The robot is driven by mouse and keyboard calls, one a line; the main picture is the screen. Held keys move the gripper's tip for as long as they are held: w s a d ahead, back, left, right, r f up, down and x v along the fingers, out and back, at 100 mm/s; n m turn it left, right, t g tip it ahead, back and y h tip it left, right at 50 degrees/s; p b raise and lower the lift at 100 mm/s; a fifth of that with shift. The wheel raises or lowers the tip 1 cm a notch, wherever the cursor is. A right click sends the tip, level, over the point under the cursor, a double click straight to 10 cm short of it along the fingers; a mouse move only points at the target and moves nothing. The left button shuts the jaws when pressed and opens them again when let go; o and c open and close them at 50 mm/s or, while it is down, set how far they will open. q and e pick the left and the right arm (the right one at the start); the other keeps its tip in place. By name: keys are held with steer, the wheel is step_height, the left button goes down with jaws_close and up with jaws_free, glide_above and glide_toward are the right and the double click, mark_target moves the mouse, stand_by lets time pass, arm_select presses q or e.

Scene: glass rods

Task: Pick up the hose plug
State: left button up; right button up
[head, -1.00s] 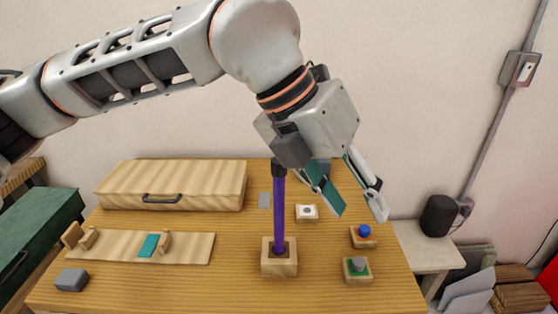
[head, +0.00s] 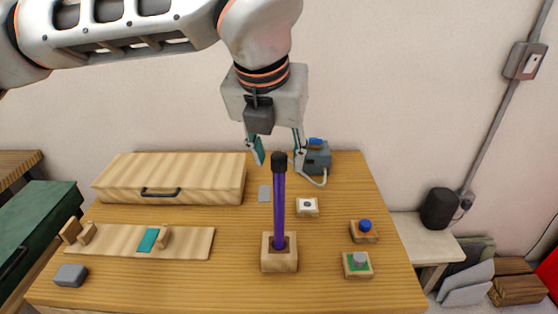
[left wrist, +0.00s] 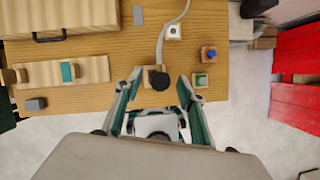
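A purple rod (head: 279,208) stands upright in a square wooden holder (head: 279,264). Its black top (head: 279,162) shows from above in the left wrist view (left wrist: 158,79). A pale hose (head: 318,183) hangs by the grey-blue box at the back. In the left wrist view the hose (left wrist: 161,42) runs down to the black top; I cannot tell whether they join, and no separate hose plug is clear. My left gripper (head: 279,160) is open and points down. My right gripper is out of view.
The grey-blue box (head: 317,160) stands at the table's back. Small blocks with a blue knob (head: 364,231) and grey knob (head: 357,265) are at right. A white-topped block (head: 307,207) lies behind the holder. A wooden case (head: 170,180) and board (head: 190,243) lie left.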

mark_target(279, 155)
arm_select(q)
steer(key=shift+x, duration=0.8)
steer(key=shift+r, duration=0.1)
jaws_close()
step_height(279, 155, up, 20)
steer(key=p, duration=0.1)
